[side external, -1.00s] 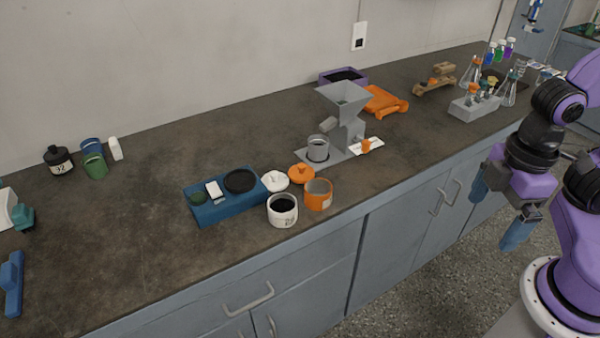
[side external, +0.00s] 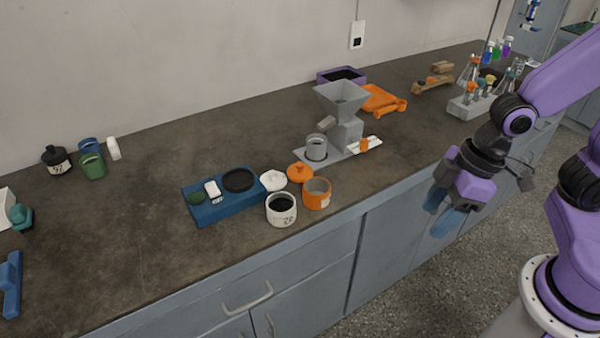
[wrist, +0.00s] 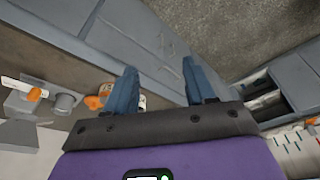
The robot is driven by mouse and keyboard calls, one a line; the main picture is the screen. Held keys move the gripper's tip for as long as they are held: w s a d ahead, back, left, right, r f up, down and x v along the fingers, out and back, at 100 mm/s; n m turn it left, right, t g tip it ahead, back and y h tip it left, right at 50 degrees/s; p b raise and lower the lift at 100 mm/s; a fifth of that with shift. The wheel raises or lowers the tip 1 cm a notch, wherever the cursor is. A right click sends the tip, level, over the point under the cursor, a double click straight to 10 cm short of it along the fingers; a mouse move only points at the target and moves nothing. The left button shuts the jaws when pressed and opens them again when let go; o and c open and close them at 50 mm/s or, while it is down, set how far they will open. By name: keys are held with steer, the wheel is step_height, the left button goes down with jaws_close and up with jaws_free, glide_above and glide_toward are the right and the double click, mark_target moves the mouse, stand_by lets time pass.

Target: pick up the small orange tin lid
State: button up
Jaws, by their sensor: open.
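The small orange tin lid (side external: 299,173) lies on the counter, knob up, just behind the orange tin (side external: 317,193) and beside a white lid (side external: 273,180). The orange tin is open and upright next to an open white tin (side external: 281,209). My gripper (side external: 442,212) is open and empty, off the counter's front edge, well to the right of the lid. In the wrist view its two blue fingers (wrist: 163,88) are spread apart. An orange shape that may be the lid (wrist: 93,102) shows at the left, partly hidden near a finger.
A grey hopper stand (side external: 342,120) with a metal cup stands behind and right of the lid. A blue tray (side external: 222,208) sits to the left. A grey rack (side external: 474,106) and flasks stand at the far right. The counter's left middle is clear.

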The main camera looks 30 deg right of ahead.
steer(key=w+a+f+m+t+y, duration=0.1)
steer(key=w+f+m+t, duration=0.1)
steer(key=w, duration=0.5)
steer(key=w+a+f+m+t+y, duration=0.1)
steer(key=w+f+t, duration=0.15)
steer(key=w, duration=0.35)
steer(key=m+t, duration=0.3)
steer(key=t, duration=0.2)
glide_toward(301, 164)
steer(key=x, duration=0.3)
steer(key=shift+w+d+f, duration=0.1)
steer(key=shift+d+f, duration=0.05)
steer(key=shift+f, duration=0.15)
steer(key=shift+a+x, duration=0.15)
steer(key=shift+x, duration=1.15)
steer(key=shift+a+x, duration=0.15)
steer(key=shift+x, duration=1.2)
steer(key=shift+r, duration=0.2)
jaws_close()
